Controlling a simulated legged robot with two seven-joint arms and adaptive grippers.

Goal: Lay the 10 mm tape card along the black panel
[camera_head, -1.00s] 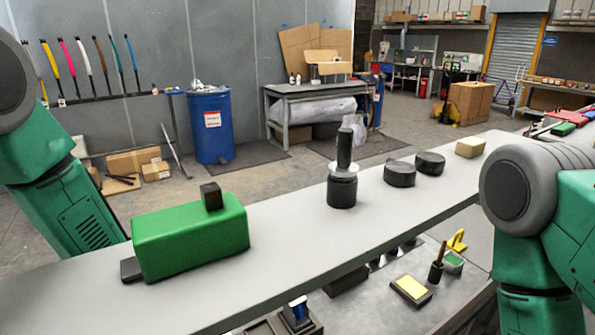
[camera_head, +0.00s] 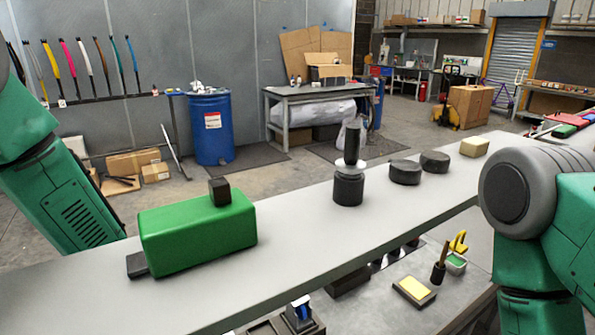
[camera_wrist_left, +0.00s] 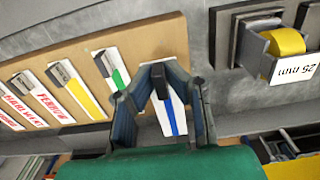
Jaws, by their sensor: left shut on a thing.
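In the left wrist view my left gripper (camera_wrist_left: 160,108) is shut on a pale card with a blue stripe (camera_wrist_left: 169,115) and a small black block at its top. The card is in front of a tan board (camera_wrist_left: 80,76); I cannot tell if it touches the board. Other cards lie on the board: one with a green stripe (camera_wrist_left: 119,79), one with a yellow stripe (camera_wrist_left: 77,92) and some with red lettering (camera_wrist_left: 46,100). No 10 mm marking is readable on the held card. I cannot single out the black panel. My right gripper is out of view.
A holder with a yellow roll (camera_wrist_left: 284,42) is labelled 25 mm, right of the board. In the head view a long grey bench (camera_head: 300,245) carries a green block (camera_head: 195,240), a black upright cylinder (camera_head: 348,188) and black discs (camera_head: 405,172). Its front left is clear.

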